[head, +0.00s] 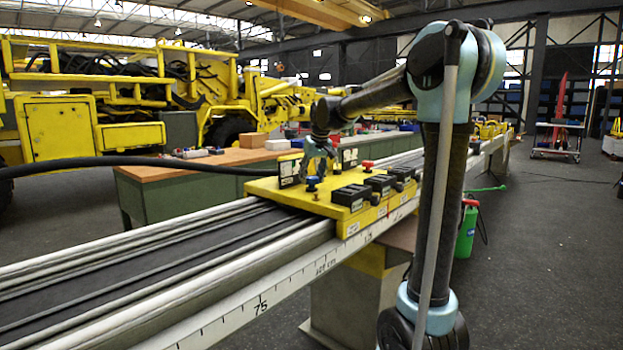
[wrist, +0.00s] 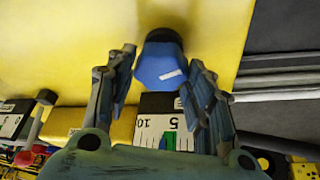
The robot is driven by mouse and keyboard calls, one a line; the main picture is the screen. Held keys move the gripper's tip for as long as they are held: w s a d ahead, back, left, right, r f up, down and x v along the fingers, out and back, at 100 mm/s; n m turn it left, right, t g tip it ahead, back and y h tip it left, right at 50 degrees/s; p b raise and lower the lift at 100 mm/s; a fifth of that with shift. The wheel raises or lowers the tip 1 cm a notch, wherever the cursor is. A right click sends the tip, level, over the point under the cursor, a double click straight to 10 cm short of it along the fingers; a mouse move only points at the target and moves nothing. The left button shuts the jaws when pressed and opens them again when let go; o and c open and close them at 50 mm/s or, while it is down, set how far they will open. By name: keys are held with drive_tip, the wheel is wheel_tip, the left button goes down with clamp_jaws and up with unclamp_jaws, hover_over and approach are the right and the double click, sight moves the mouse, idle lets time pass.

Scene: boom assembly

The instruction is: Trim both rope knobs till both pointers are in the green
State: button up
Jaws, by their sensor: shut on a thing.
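A blue knob (head: 312,184) stands on the yellow carriage plate (head: 262,188), under my gripper (head: 317,163). In the wrist view the blue knob (wrist: 158,66), with a white mark on its face, sits between the fingertips of my gripper (wrist: 160,68), which is shut on it. Below it a white gauge scale (wrist: 150,130) shows the numbers 5 and 10 and a green patch; the fingers and palm hide part of it and I cannot tell where its pointer stands. A red knob (head: 367,164) stands farther along the plate. The gauge dials (head: 288,171) are too small to read in the head view.
Several black blocks (head: 352,195) sit along the plate's near edge. The plate rides on a long rail with a ruled scale (head: 262,305). A black hose (head: 130,162) runs in from the left. A wooden-topped bench (head: 190,168) stands behind.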

drive_tip(key=n, duration=0.2)
drive_tip(key=n+g+y, duration=0.1)
drive_tip(key=n, duration=0.1)
drive_tip(key=shift+w+d+n+y, duration=0.15)
drive_tip(key=shift+d+n+y, duration=0.05)
drive_tip(key=shift+n+y, duration=0.1)
drive_tip(key=shift+w+n+g+y, duration=0.15)
drive_tip(key=shift+n+g, duration=0.3)
drive_tip(key=shift+n, duration=0.8)
drive_tip(key=shift+s+n+g+y, duration=0.15)
drive_tip(key=shift+n+g, duration=0.3)
drive_tip(key=shift+n, duration=0.8)
drive_tip(key=shift+w, duration=0.1)
drive_tip(key=o, duration=1.1)
drive_tip(key=shift+c, duration=0.2)
drive_tip(key=w+v, duration=0.1)
drive_tip(key=v, duration=1)
drive_tip(key=shift+s+d+r, duration=0.3)
drive_tip(key=shift+s+r, duration=0.1)
